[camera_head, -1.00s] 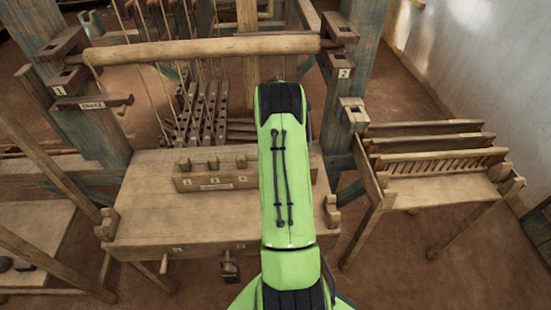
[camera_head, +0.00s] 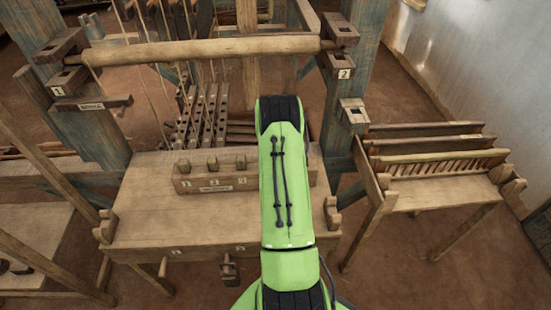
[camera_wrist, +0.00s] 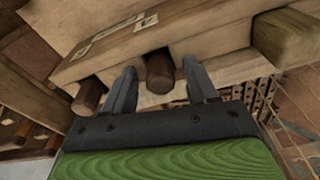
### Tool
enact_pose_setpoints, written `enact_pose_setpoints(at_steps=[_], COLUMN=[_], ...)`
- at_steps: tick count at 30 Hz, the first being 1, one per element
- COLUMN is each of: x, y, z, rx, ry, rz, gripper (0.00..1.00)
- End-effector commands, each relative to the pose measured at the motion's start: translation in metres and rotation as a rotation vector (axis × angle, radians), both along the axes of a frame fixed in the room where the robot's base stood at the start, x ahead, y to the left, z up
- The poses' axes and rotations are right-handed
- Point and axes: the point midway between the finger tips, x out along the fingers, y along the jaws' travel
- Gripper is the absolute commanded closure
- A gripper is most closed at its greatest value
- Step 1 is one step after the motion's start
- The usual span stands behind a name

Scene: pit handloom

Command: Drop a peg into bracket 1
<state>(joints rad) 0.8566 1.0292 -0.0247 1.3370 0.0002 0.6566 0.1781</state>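Bracket 1 (camera_head: 68,80) is a dark wooden block with the label 1, on the left blue post below the roller's left end. A wooden rack (camera_head: 200,184) on the bench has numbered labels and three short pegs: left (camera_head: 184,167), middle (camera_head: 212,164) and right (camera_head: 241,162). In the wrist view, my gripper (camera_wrist: 162,88) is open, with one finger on each side of a dark peg (camera_wrist: 160,72). Gaps show between this peg and both fingers. Another peg (camera_wrist: 88,95) is left of the fingers. My arm hides the gripper in the head view.
A round roller (camera_head: 205,49) spans the two posts above the bench (camera_head: 150,215). Bracket 2 (camera_head: 341,63) is on the right post. Cords hang behind the roller. A slatted wooden stand (camera_head: 440,190) is at the right. The bench's left front is clear.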

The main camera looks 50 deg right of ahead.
Motion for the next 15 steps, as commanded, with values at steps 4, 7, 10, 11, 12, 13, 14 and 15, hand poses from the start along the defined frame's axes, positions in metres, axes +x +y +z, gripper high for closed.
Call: enact_pose_setpoints(at_steps=[4,7,10,11,12,13,14,15], x=[0.000,0.000,-0.001,-0.001,-0.002,-0.003,-0.003,-0.004], y=[0.000,0.000,0.002,0.002,0.002,0.003,0.003,0.005], z=[0.000,0.003,0.026,0.035,0.047,0.055,0.064,0.075], rx=[0.000,0.001,-0.004,-0.005,-0.005,-0.004,-0.004,-0.004], ry=[0.000,0.001,-0.003,-0.004,-0.004,-0.003,-0.003,-0.003], rz=[0.000,0.000,0.000,0.000,0.000,0.000,0.000,0.000], gripper=[0.42,0.42,0.42,0.42,0.42,0.42,0.42,0.42])
